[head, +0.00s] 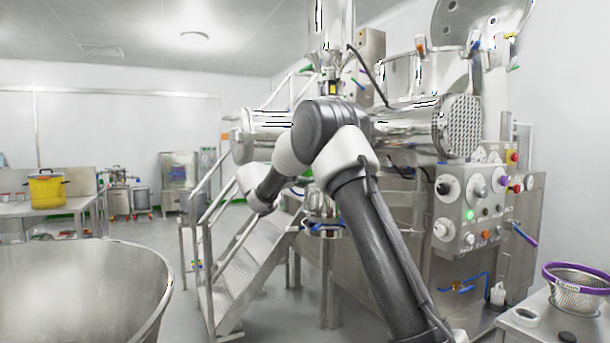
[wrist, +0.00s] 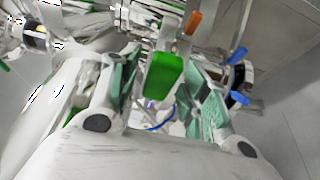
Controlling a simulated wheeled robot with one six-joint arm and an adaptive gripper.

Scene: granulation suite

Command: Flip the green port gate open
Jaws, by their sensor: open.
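The green port gate (wrist: 164,77) shows in the wrist view as a bright green, flat paddle-like piece near the middle of the picture. My gripper (wrist: 161,70) is open, with one pale green-padded finger on each side of the green piece. I see gaps between it and both fingers; how far it lies beyond the fingertips is hard to tell. In the head view my arm reaches toward the steel machine, and I cannot make out my gripper or the gate behind it.
An orange handle (wrist: 194,22) and blue handles (wrist: 238,97) are close by in the wrist view. In the head view, steel stairs (head: 245,270) stand left of my arm. A control panel (head: 470,205) and a purple-rimmed basket (head: 578,290) are at right, a large steel bowl (head: 80,290) at left.

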